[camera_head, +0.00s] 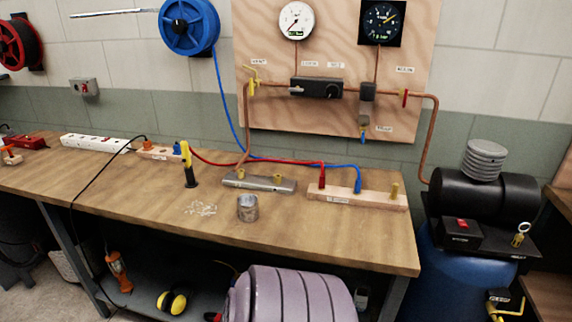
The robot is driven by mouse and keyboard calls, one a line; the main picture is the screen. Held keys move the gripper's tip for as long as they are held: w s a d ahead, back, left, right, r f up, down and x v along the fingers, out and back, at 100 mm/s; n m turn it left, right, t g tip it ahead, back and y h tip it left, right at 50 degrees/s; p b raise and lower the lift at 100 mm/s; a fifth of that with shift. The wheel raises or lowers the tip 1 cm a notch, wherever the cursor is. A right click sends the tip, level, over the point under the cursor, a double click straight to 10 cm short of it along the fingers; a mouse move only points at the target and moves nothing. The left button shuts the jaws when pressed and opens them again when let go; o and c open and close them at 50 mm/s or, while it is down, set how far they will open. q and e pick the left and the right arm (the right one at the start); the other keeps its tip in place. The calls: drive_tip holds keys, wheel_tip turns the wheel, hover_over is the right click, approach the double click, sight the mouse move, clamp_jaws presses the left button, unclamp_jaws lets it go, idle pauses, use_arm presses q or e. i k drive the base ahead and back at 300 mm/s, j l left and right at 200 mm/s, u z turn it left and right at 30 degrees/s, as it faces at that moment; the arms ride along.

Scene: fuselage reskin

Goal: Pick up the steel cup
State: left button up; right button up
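The steel cup (248,208) is a small grey metal cylinder with an open top. Neither of my grippers shows in the head view.
Behind the cup lies a grey metal bar (259,183) with brass fittings. A wooden block (350,197) with red and blue plugs lies to the right. A yellow-and-black tool (188,165) stands left, near small scattered pale bits (201,208). A ribbed purple-grey object (290,295) is in front, below.

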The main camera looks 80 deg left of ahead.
sight(248, 203)
drive_tip(key=u, duration=3)
